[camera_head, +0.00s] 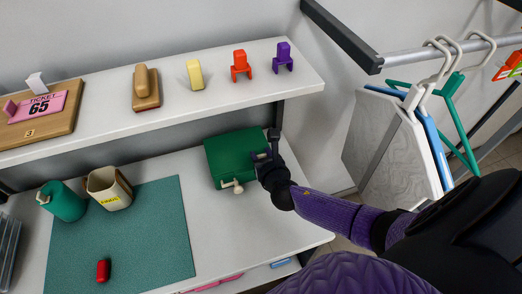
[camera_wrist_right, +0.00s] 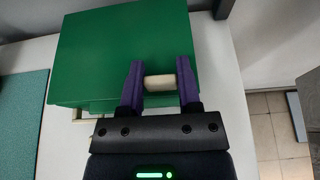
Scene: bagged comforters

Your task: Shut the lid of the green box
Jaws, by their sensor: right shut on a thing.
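The green box (camera_head: 232,150) stands on the lower shelf, and its broad green top also shows in the right wrist view (camera_wrist_right: 115,45). The top looks flat, but I cannot tell whether the lid is fully down. My right gripper (camera_head: 262,156) is at the box's right side. In the wrist view its purple fingers (camera_wrist_right: 160,72) are shut on a short cream peg (camera_wrist_right: 160,82) that lies between them against the green. Another cream piece (camera_head: 237,186) sticks out at the box's front edge. My left gripper is not in view.
A teal mat (camera_head: 160,235) bears a beige container (camera_head: 108,188) and a red object (camera_head: 103,271); a green canister (camera_head: 62,202) stands at its left edge. The upper shelf (camera_head: 215,105) overhangs behind. Hangers (camera_head: 440,70) hang on a rail at right. The shelf right of the box is clear.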

